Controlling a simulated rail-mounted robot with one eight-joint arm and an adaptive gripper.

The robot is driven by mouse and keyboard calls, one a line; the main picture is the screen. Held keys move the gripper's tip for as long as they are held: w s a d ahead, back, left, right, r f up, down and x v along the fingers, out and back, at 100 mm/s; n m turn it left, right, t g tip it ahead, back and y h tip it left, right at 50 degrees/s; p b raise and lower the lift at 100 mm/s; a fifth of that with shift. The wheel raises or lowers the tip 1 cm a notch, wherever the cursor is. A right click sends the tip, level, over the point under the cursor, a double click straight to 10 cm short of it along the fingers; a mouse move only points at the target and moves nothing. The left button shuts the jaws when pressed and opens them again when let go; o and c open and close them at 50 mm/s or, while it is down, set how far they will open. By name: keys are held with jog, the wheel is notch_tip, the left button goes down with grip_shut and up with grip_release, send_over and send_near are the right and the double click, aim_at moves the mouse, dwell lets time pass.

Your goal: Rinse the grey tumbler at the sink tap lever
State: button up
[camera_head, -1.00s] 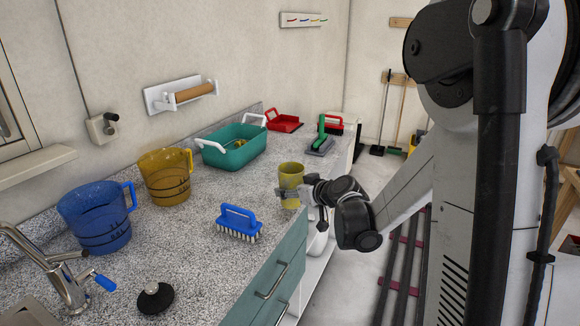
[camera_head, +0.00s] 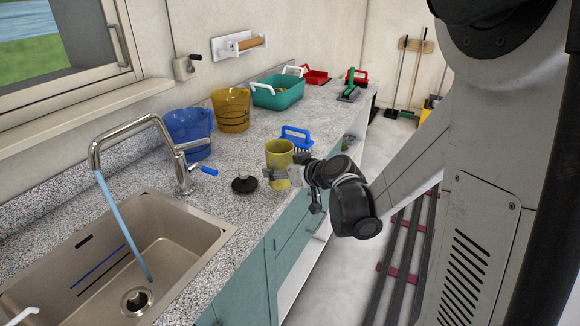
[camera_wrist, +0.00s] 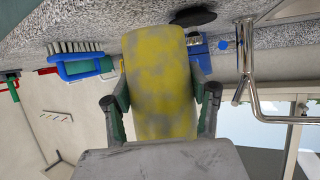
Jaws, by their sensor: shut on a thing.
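A yellow tumbler with grey smudges (camera_head: 280,153) is held by my gripper (camera_head: 288,173) at the counter's front edge; no plain grey tumbler shows. In the wrist view the tumbler (camera_wrist: 160,70) lies between both fingers of my gripper (camera_wrist: 162,105), which is shut on it. A blue stream of water (camera_head: 120,222) runs from the spout into the steel sink (camera_head: 180,226). The tumbler is to the right of the sink, apart from the stream.
A black plug (camera_head: 245,184) lies between the tap and tumbler. A blue brush (camera_head: 296,138) stands behind the tumbler. A blue jug (camera_head: 188,132), a yellow jug (camera_head: 231,108) and a green tub (camera_head: 278,92) stand along the wall. The air above the sink's right side is clear.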

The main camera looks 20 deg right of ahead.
jog(key=s+a+r+n+g+y+b, duration=0.15)
jog(key=s+a, duration=0.35)
jog(key=a, duration=0.6)
jog(key=s+a+n+g+y, duration=0.15)
jog(key=s+a, duration=0.45)
jog(key=a, duration=0.6)
jog(key=s+a+r+n+y+b, duration=0.15)
jog(key=s+a, duration=0.35)
jog(key=a, duration=0.6)
jog(key=w+a+f+b, duration=0.2)
jog(key=w+a+b, duration=0.2)
jog(key=w+a, duration=0.4)
jog(key=shift+w+a+f+n+y, duration=0.35)
jog(key=shift+w+f+n, duration=0.1)
jog(key=shift+w, duration=1.1)
jog(key=shift+w+d, duration=0.1)
jog(key=shift+d, duration=0.05)
jog(key=shift+w+d, duration=0.25)
jog(key=shift+d, duration=0.1)
jog(key=shift+s+a, duration=0.15)
jog(key=shift+s+a, duration=0.25)
jog(key=shift+a, duration=0.1)
jog(key=shift+w+d, duration=0.15)
jog(key=shift+d, duration=0.05)
